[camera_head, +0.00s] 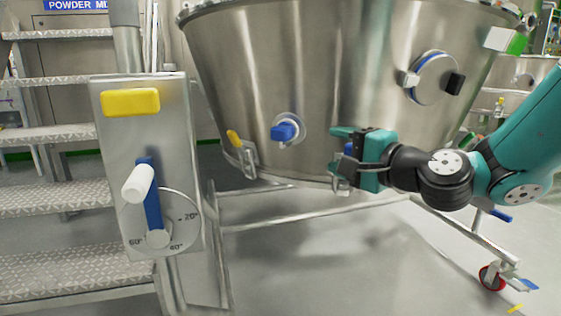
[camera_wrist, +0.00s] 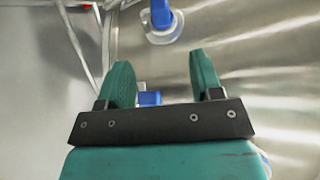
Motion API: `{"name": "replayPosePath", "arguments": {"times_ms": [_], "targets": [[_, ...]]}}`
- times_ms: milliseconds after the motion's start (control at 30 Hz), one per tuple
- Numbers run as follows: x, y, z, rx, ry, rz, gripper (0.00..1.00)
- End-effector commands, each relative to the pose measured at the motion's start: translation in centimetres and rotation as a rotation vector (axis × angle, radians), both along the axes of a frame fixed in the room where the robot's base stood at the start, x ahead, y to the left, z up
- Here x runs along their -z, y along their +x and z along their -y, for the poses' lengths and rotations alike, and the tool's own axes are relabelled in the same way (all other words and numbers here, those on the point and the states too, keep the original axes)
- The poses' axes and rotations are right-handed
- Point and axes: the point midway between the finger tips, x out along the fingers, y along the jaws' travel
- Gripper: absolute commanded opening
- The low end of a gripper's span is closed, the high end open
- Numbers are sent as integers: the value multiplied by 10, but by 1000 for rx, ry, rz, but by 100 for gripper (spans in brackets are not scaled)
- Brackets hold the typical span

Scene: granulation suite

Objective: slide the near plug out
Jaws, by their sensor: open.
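A blue plug (camera_head: 284,131) sits in a pale round collar on the steel vessel wall (camera_head: 320,60), left of my gripper. A blue plug in a pale collar also shows at the top of the wrist view (camera_wrist: 162,14), beyond the fingertips. My gripper (camera_head: 338,150) is open in front of the lower vessel wall, its green fingers pointing left. In the wrist view, a second blue piece (camera_wrist: 149,98) shows between the fingers (camera_wrist: 161,70), partly hidden by the gripper's dark bar. I cannot tell whether the fingers touch it.
A yellow-handled latch (camera_head: 235,139) is on the vessel's lower left. A round port cover (camera_head: 434,78) is at its upper right. A steel panel (camera_head: 115,160) with a blue lever (camera_head: 152,200) stands at left, before metal steps (camera_head: 45,200). Frame rails (camera_head: 310,211) run below.

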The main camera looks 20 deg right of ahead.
Motion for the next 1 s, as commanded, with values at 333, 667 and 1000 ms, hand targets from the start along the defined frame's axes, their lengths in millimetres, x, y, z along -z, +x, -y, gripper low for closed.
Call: {"name": "replayPosePath", "arguments": {"times_ms": [333,667,1000], "targets": [[-3,30,-10,8,16,-3,60],[-6,101,-39,8,13,1,60],[-2,150,-59,10,12,1,60]]}}
